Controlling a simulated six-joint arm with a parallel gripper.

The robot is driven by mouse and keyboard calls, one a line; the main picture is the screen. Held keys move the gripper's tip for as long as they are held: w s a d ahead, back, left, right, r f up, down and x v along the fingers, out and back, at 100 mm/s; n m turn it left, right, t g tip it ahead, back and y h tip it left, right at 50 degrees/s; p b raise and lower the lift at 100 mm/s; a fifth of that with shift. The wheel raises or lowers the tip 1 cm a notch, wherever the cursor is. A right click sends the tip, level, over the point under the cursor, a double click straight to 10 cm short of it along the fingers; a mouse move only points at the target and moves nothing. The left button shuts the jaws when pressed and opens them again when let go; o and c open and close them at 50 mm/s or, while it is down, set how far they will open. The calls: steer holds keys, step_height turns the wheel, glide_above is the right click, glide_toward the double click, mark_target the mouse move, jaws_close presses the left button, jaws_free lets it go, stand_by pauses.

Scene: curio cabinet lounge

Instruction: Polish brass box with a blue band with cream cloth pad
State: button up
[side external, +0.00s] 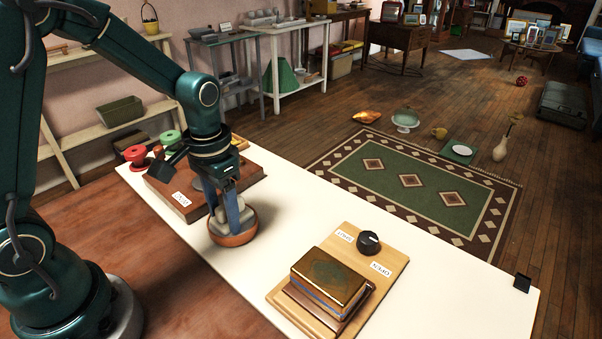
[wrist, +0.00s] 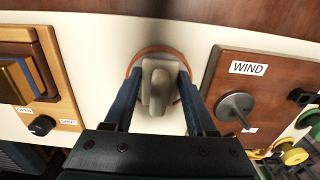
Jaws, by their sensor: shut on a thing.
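The brass box with a blue band (side external: 331,274) sits on a brown base on a light wooden board (side external: 392,262). Part of it shows at the left edge of the wrist view (wrist: 14,82). My gripper (side external: 228,217) points down over a round terracotta dish (side external: 233,239) to the left of the box. Its blue fingers are shut on a pale grey-beige pad with a raised grip (wrist: 158,84), which appears to be the cream cloth pad. The pad is in or just above the dish; its underside is hidden.
A black knob (side external: 369,242) with two labels stands on the box's board. A darker board labelled WIND (wrist: 249,68) carries a grey knob (wrist: 234,106). Red (side external: 135,154) and green spools stand beyond. The white tabletop between dish and box is clear.

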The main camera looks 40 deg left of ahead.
mark_target(222, 206)
stand_by(0.3)
steer(key=shift+r, duration=3.45)
